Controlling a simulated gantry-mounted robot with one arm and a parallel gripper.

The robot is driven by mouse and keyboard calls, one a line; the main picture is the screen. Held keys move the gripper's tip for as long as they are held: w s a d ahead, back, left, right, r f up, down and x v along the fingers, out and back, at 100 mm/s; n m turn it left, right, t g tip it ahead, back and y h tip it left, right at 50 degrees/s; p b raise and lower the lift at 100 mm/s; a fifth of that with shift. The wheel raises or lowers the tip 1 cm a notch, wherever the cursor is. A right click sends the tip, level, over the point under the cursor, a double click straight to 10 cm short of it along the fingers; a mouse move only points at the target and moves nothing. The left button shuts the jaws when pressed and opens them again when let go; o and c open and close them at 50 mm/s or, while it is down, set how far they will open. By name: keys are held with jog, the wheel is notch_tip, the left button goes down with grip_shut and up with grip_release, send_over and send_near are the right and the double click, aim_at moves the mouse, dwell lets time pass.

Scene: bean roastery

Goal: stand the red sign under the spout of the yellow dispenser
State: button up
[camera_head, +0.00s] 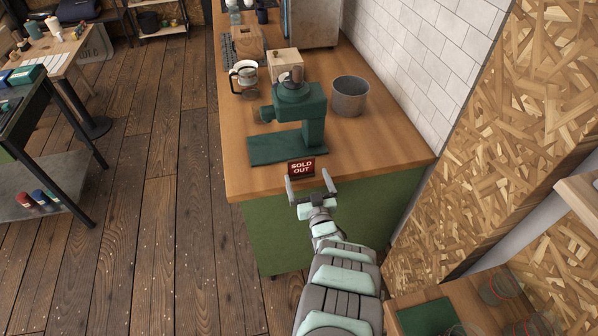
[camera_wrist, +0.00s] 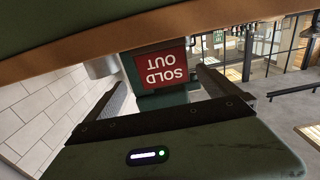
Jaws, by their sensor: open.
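The red sign (camera_head: 302,167) reads "SOLD OUT" and stands upright near the wooden counter's front edge. My gripper (camera_head: 307,177) is open at that edge, with its fingers on either side of the sign. In the wrist view the sign (camera_wrist: 161,77) appears upside down between the two open fingers (camera_wrist: 161,88); whether they touch it cannot be told. No yellow dispenser shows. A dark green dispenser (camera_head: 314,128) stands just behind the sign, with a flat base plate (camera_head: 272,151). Its head reaches left, and what looks like its spout (camera_head: 261,114) hangs over that side.
A grey metal bucket (camera_head: 350,95) stands right of the green dispenser. A glass pot (camera_head: 244,77) and a wooden box (camera_head: 285,65) stand behind it. The white tiled wall (camera_head: 420,65) bounds the counter (camera_head: 385,145) on the right. The counter's front right is clear.

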aim_at(301, 168)
jog(key=b+x, duration=0.3)
jog(key=shift+w+a+f, duration=0.15)
jog(key=shift+w+f, duration=0.15)
jog(key=shift+w+a+r, duration=0.1)
jog(key=shift+w+r, duration=0.1)
jog(key=shift+w, duration=0.2)
jog(key=shift+a+x, duration=0.25)
jog(key=shift+x, duration=1)
jog(key=shift+w+a+f+b, duration=0.15)
jog(key=shift+w+b, duration=0.45)
jog(key=shift+w, duration=0.45)
jog(key=shift+c, duration=0.2)
jog(key=c, duration=1.4)
